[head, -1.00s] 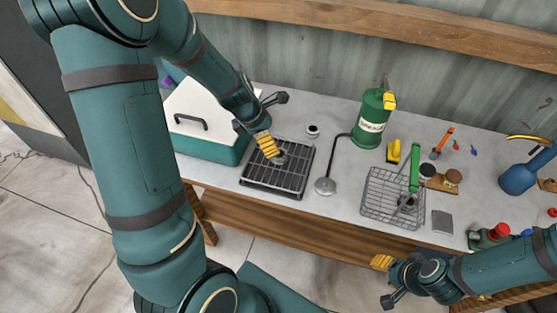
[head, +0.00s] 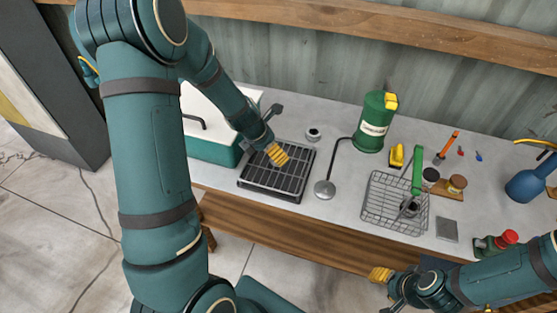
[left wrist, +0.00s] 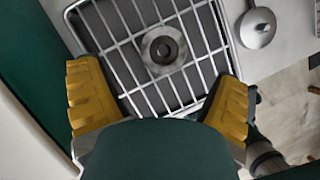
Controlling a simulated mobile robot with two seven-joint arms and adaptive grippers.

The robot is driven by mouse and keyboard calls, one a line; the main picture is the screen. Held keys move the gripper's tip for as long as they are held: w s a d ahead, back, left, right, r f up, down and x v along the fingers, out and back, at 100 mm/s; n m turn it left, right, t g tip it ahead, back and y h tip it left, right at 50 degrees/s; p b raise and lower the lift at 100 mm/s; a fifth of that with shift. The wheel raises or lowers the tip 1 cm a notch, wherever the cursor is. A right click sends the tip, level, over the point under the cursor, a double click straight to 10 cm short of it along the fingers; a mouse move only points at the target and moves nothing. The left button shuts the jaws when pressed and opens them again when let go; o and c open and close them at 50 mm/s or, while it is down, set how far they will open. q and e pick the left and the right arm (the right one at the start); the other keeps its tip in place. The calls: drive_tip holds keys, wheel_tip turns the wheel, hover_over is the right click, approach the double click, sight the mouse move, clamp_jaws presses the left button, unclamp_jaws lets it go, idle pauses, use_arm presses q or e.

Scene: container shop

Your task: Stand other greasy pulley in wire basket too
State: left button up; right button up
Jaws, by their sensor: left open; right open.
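A dark round pulley (left wrist: 163,48) with a central hole lies flat on the barred rack (left wrist: 112,18) in the left wrist view. My left gripper (left wrist: 157,80) is open above the rack, its yellow fingers apart on either side and short of the pulley. In the head view the left gripper (head: 277,153) hides the pulley over the black rack (head: 262,187). The wire basket (head: 366,214) stands right of centre, with a dark pulley (head: 409,208) inside and a green-handled tool leaning over it. My right gripper (head: 384,288) is open and empty, off the table's front edge.
A green canister (head: 372,125) with a hose and round metal head (head: 324,189) stands between rack and basket. A green-and-white box (head: 212,150) is left of the rack. A small round piece (head: 313,135) sits behind it. Jars and bottles crowd the right.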

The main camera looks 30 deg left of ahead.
use_arm(q)
drive_tip(key=b+x, duration=0.1)
drive_tip(key=x, duration=0.4)
drive_tip(key=shift+w+d+b, duration=0.2)
drive_tip(key=shift+b, duration=0.1)
drive_tip(key=shift+r, duration=0.1)
drive_tip(key=c, duration=1.3)
